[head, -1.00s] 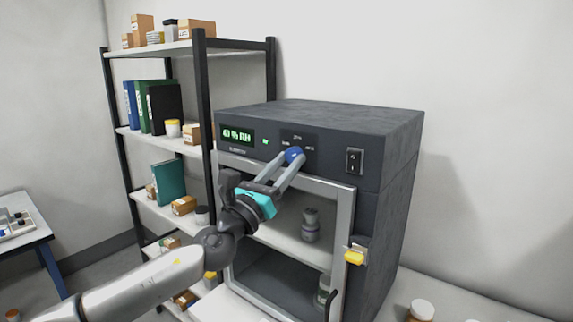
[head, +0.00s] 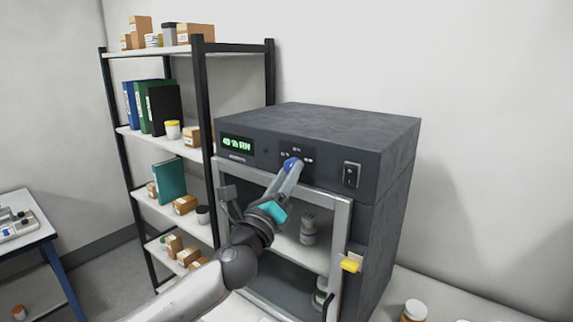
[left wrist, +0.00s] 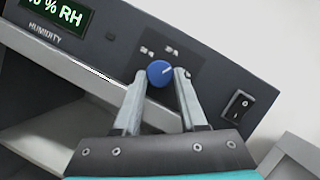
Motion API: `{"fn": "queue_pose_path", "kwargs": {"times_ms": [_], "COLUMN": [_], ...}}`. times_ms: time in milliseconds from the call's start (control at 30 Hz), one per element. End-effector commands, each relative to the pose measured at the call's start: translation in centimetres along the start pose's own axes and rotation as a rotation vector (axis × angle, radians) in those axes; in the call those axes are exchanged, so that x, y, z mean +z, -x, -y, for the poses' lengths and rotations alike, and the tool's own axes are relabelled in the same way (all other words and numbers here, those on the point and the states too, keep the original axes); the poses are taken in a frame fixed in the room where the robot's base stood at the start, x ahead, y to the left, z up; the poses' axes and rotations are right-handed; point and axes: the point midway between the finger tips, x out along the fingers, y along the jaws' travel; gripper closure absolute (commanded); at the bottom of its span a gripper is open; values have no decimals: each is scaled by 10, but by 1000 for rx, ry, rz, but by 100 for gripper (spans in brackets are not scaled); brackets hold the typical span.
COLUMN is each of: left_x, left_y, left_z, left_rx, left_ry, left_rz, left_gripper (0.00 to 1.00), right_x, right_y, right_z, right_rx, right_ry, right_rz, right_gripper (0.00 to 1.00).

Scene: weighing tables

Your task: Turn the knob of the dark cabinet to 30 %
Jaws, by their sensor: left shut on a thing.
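The dark cabinet (head: 390,150) stands on a white surface, with a green-lit display (head: 238,145) reading about 40 % RH. In the left wrist view the display (left wrist: 58,12) is cut off at the edge and labelled HUMIDITY. The blue knob (head: 290,163) is on the front panel; in the left wrist view the knob (left wrist: 159,72) shows a pale pointer line toward the upper right. My left gripper (head: 292,168) is shut on the knob, one finger on each side, as the left wrist view (left wrist: 160,78) also shows. My right gripper is not in view.
A black power switch (head: 351,175) is right of the knob. Below, the framed door (head: 337,230) has a yellow-tipped latch (head: 350,264). Shelves with binders and boxes (head: 185,205) stand left. A jar (head: 414,310) is at the lower right.

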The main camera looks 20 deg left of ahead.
Motion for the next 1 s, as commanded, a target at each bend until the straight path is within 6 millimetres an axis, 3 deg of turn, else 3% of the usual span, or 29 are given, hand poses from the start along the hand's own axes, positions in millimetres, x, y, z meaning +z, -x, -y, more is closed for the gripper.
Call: {"fn": "queue_pose_path", "kwargs": {"times_ms": [100, 500, 1000], "left_x": [2, 2, 1], "left_y": [-1, -1, 0], "left_z": [4, 6, 6], "left_rx": [45, 160, 210], "left_ry": [107, 386, 506], "left_rz": [-2, -1, -1], "left_gripper": [100, 100, 100], "right_x": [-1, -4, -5], "right_y": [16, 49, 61], "right_z": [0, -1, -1], "right_rx": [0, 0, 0], "right_ry": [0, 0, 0], "right_rz": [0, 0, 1], "right_gripper": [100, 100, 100]}}
